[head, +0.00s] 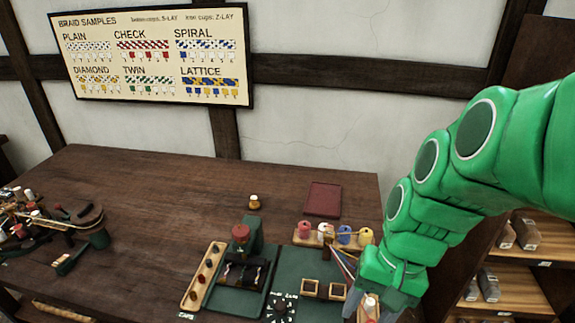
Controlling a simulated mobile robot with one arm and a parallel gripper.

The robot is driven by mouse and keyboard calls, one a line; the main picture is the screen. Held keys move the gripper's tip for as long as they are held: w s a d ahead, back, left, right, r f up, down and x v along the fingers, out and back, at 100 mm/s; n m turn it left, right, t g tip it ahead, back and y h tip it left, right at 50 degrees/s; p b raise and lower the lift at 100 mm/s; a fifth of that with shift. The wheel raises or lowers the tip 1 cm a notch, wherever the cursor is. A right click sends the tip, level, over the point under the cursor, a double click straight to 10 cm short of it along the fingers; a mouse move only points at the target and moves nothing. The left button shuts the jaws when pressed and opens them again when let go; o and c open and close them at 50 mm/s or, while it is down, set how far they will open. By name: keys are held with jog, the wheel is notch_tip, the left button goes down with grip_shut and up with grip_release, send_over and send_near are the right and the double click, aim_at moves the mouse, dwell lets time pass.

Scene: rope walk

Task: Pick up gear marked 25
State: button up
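My gripper (372,308) hangs at the bottom edge of the head view, right of the dark green board, below my green arm. Grey fingers show partly; the lower part is cut off by the frame. A small white-topped item (370,302) shows between or behind the fingers; I cannot tell if it is held. A dark toothed wheel (281,309) with pale marks around it lies at the front of the dark green board (306,262), left of my gripper. No number 25 is legible on any gear.
A braiding device (50,222) stands left. Shelves (520,262) stand right. The table's back middle is clear.

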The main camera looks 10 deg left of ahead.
aim_at(254, 201)
jog(key=w+a+f+m+y, duration=0.2)
jog(key=w+a+m+y, duration=0.2)
jog(key=w+a, duration=0.95)
jog(key=w+a+f+m+y, duration=0.4)
jog(key=w+a, duration=0.6)
jog(key=w, duration=0.6)
jog(key=w+a+f+m+t, duration=0.2)
jog(key=w+f+m, duration=0.2)
jog(key=w+f, duration=0.2)
jog(key=w+a+f+m+t+y, duration=0.1)
jog(key=w+a+f+m+t, duration=0.1)
jog(key=w+f+m, duration=0.2)
jog(key=w+a+f+m+t+y, duration=0.1)
jog(key=w+f+m, duration=0.3)
jog(key=w+f, duration=0.4)
jog(key=shift+w+a+t, duration=0.2)
jog(key=shift+w+t, duration=0.05)
jog(key=shift+w, duration=0.7)
jog(key=shift+w+a+t, duration=0.2)
jog(key=shift+w+t, duration=0.05)
jog(key=shift+w, duration=0.65)
jog(key=shift+x, duration=3.95)
jog(key=shift+w+r, duration=0.1)
grip_shut()
